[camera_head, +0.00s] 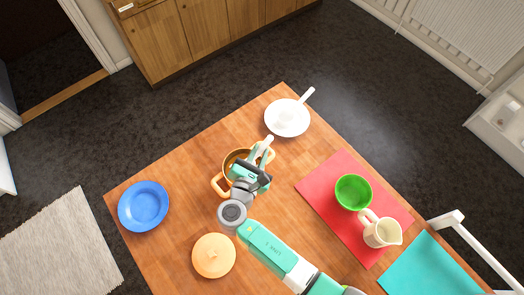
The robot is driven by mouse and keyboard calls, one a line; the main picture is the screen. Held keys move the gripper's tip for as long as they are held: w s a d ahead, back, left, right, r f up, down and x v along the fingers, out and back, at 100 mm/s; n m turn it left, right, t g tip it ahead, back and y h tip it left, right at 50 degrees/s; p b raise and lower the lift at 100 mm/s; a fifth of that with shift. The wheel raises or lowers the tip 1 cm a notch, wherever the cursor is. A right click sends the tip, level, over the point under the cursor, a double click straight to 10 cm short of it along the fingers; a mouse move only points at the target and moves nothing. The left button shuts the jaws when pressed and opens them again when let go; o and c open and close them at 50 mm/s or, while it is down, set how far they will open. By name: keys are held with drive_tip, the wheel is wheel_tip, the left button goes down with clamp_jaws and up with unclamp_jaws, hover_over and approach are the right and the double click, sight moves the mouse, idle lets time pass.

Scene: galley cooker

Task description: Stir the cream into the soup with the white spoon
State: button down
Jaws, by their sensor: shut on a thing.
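An orange pot (217,186) with two loop handles stands on the wooden table. A strip of its brown inside shows; my gripper hides most of it. My gripper (258,162) is over the pot, its jaws shut on a slim pale utensil, seemingly the white spoon (267,143). Its end shows past the fingers towards the pot's upper right; its lower part is hidden. I cannot tell whether it touches the soup. A cream-coloured jug (382,231) stands on a red mat (325,186); its contents are not clear.
A green bowl (353,192) is beside the jug. A blue plate (143,206) and an orange lid (213,255) are to the left. A teal mat (430,268) lies lower right.

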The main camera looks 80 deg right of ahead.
drive_tip(key=f+b, duration=0.1)
drive_tip(key=w+f+b, duration=0.1)
drive_tip(key=f, duration=0.1)
drive_tip(key=w+f+b, duration=0.1)
drive_tip(key=shift+a+f, duration=0.2)
drive_tip(key=shift+a, duration=0.15)
